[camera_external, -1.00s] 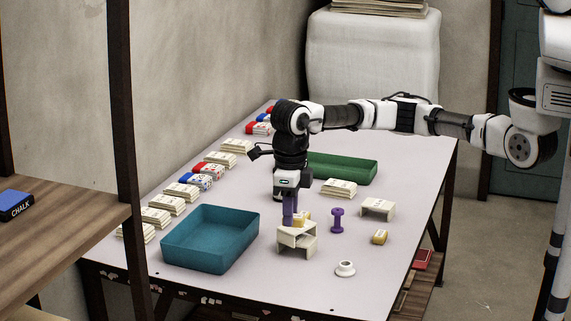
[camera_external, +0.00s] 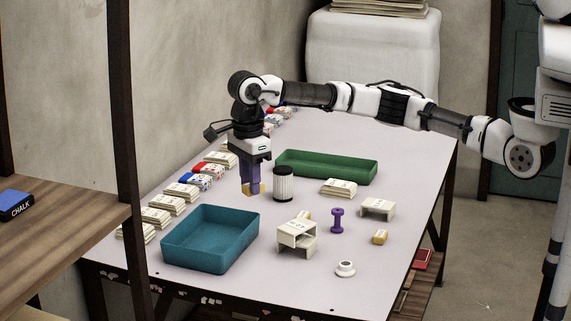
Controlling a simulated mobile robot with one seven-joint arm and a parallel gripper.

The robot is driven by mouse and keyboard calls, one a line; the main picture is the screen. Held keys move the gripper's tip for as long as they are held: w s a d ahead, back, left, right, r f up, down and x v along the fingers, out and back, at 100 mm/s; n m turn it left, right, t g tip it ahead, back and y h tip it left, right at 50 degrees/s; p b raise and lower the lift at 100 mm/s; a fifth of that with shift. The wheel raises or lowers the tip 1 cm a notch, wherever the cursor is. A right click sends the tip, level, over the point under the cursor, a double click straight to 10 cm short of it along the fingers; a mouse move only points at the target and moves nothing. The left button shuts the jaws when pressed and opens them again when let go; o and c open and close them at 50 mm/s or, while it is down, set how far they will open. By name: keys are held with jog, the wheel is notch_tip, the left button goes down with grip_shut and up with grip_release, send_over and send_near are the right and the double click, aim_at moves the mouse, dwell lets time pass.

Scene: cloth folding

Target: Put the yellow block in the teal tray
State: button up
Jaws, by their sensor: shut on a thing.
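My gripper (camera_external: 251,186) points straight down over the middle-left of the table, behind the teal tray. The height of the block over the table is hard to tell. The teal tray (camera_external: 210,238) stands at the front left and looks empty. A further yellow block (camera_external: 380,237) lies at the right.
A white ribbed cylinder (camera_external: 283,185) stands just right of my gripper. A green tray (camera_external: 326,167) is behind it. A purple spool (camera_external: 337,220), a second white stand (camera_external: 377,208) and a white cup (camera_external: 345,268) stand to the right. Paper stacks (camera_external: 171,203) line the left edge.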

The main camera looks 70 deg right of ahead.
jog(key=w+d+n, duration=0.3)
jog(key=w+n, duration=0.3)
jog(key=n, duration=0.1)
jog(key=n+b, duration=0.2)
jog(key=n, duration=0.7)
send_over(228, 246)
notch_tip(228, 246, down, 19)
jog(key=shift+a+p, duration=0.1)
jog(key=shift+p, duration=0.3)
jog(key=shift+f, duration=0.1)
jog(key=o, duration=0.9)
jog(key=shift+o, duration=0.2)
notch_tip(228, 246, up, 12)
jog(key=b, duration=0.2)
